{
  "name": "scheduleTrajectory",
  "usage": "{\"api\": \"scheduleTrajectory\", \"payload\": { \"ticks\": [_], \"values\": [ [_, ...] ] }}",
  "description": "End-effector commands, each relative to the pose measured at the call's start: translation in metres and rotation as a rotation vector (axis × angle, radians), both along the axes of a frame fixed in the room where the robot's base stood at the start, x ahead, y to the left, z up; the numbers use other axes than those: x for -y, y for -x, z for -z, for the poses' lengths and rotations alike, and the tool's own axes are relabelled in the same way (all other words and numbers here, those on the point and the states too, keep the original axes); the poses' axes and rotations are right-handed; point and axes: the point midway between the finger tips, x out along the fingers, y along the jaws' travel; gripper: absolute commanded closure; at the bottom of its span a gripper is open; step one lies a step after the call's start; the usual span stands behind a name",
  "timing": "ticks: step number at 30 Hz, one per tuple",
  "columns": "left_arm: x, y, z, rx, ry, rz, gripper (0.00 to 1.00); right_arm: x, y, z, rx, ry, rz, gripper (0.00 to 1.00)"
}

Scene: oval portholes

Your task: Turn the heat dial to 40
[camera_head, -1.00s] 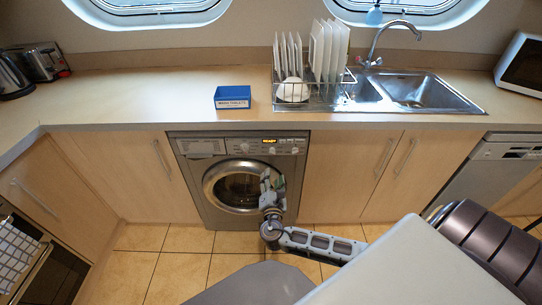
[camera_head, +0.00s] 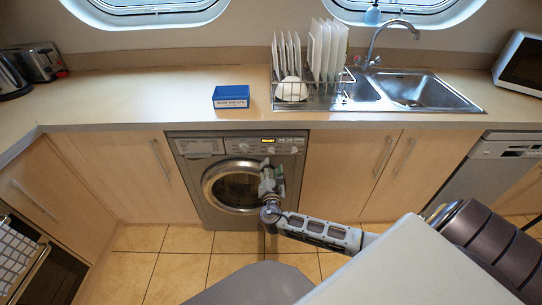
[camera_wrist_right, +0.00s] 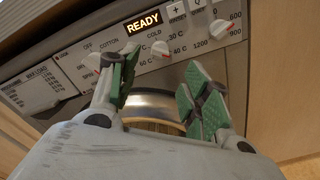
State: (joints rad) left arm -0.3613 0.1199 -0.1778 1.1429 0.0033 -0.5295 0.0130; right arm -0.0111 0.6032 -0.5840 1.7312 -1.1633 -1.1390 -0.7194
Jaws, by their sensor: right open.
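The washing machine (camera_head: 213,208) stands under the counter, its control panel (camera_wrist_right: 70,75) along its top. In the right wrist view, the heat dial (camera_wrist_right: 160,49) is a small white and red knob among the marks COLD, 30 C, 40 C and 60 C. Its exact setting is too small to tell. My right gripper (camera_wrist_right: 155,80) is open and empty, its green-padded fingers apart below the panel, with the dial beyond the gap between them. In the head view, my right gripper (camera_head: 268,170) is in front of the round door's right side. My left gripper is out of view.
A programme dial (camera_wrist_right: 93,61) sits left of the heat dial and a spin-speed dial (camera_wrist_right: 218,29) right of it. The display (camera_wrist_right: 143,23) reads READY. Above, the counter (camera_head: 130,100) carries a blue box (camera_head: 231,97) and a dish rack (camera_head: 310,100).

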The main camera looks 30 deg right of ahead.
Motion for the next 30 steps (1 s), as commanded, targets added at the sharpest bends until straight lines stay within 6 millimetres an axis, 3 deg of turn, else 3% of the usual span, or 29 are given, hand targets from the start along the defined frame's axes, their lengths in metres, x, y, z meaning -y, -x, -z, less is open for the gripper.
{"api": "scheduleTrajectory", "payload": {
  "ticks": [18, 30],
  "values": [
    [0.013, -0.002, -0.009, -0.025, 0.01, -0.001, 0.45, 0.037, -0.06, 0.0, 0.0, 0.001, 0.001, 0.52],
    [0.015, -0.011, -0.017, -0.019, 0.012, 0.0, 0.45, 0.045, -0.072, 0.0, -0.001, -0.001, 0.0, 0.52]
  ]
}}
